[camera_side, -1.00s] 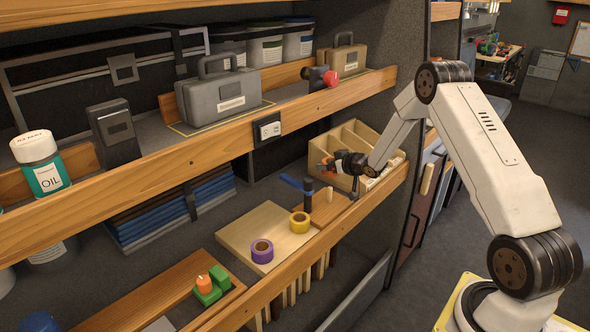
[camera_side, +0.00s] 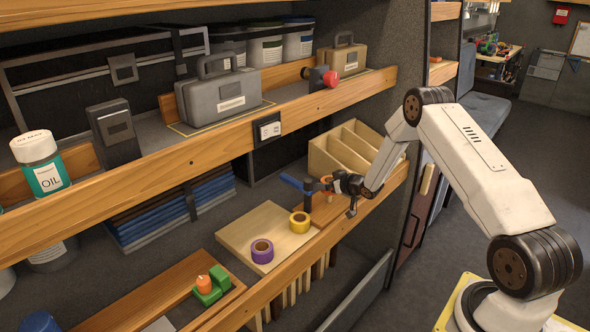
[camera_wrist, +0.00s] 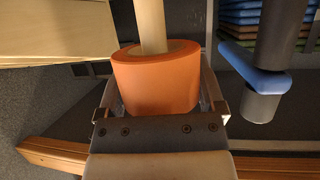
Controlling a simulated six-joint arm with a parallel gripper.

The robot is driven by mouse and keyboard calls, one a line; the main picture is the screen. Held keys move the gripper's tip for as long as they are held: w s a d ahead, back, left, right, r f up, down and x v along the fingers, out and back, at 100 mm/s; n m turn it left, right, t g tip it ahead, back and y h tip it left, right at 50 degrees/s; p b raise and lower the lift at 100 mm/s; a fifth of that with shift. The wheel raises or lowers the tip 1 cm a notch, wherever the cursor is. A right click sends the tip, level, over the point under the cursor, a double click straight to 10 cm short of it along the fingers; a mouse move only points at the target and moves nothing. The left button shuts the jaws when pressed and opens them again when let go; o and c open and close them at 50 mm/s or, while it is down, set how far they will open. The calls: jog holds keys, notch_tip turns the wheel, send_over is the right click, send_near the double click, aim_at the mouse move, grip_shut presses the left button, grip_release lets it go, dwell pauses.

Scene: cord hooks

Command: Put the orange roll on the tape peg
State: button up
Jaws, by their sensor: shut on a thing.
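The orange roll (camera_wrist: 155,85) sits between the two fingers of my gripper (camera_wrist: 160,100) in the wrist view, and the gripper is shut on it. The pale wooden tape peg (camera_wrist: 152,25) rises out of the roll's hole, so the roll appears to be around the peg. How far down the roll is cannot be told. In the side view my gripper (camera_side: 332,184) is low at the right end of the lower shelf, mostly covering the peg and roll.
A dark post with a blue arm (camera_wrist: 255,75) stands close to the right of the roll. A yellow roll (camera_side: 300,222) and a purple roll (camera_side: 262,251) lie on a wooden board (camera_side: 240,230). An open wooden bin (camera_side: 345,150) stands behind. The upper shelf edge (camera_side: 330,100) runs above.

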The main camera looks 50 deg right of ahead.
aim_at(328, 201)
jog(key=shift+f, duration=0.15)
jog(key=shift+f, duration=2)
jog(key=shift+f, duration=0.1)
jog(key=o, duration=1)
jog(key=shift+f, duration=0.1)
jog(key=shift+s+r, duration=0.1)
jog(key=shift+r, duration=0.1)
jog(key=shift+s+r, duration=0.25)
jog(key=shift+s, duration=0.2)
jog(key=shift+v, duration=5.4)
